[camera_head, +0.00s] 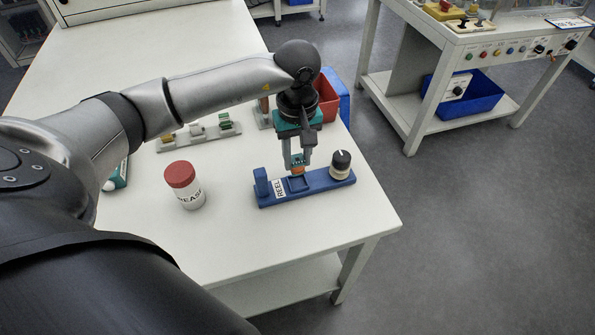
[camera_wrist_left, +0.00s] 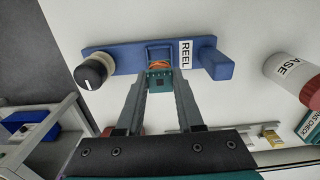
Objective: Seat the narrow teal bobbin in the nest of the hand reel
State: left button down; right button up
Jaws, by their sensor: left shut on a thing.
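The hand reel (camera_head: 318,187) is a blue base with an upright post at its left end, a "REEL" label, a square nest (camera_head: 299,183) and a black-and-cream knob (camera_head: 341,164) at its right end. It also shows in the left wrist view (camera_wrist_left: 125,58). My left gripper (camera_head: 298,166) points down and is shut on the small teal bobbin (camera_wrist_left: 160,79), which has orange winding. The bobbin is at the near edge of the nest in the left wrist view and partly covers it. I cannot tell whether they touch. My right gripper is not in view.
A red-lidded white jar (camera_head: 184,186) stands left of the reel. A grey rack (camera_head: 200,136) with several small parts lies behind it. A red bin (camera_head: 327,100) and a blue bin stand at the table's far right edge. The table front is clear.

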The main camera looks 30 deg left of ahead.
aim_at(298, 169)
pick_arm(q)
jog(key=shift+f, duration=0.65)
jog(key=shift+f+b, duration=0.3)
jog(key=shift+f, duration=1.4)
jog(key=shift+f, duration=0.15)
jog(key=c, duration=0.5)
grip_release()
jog(key=shift+c, duration=0.2)
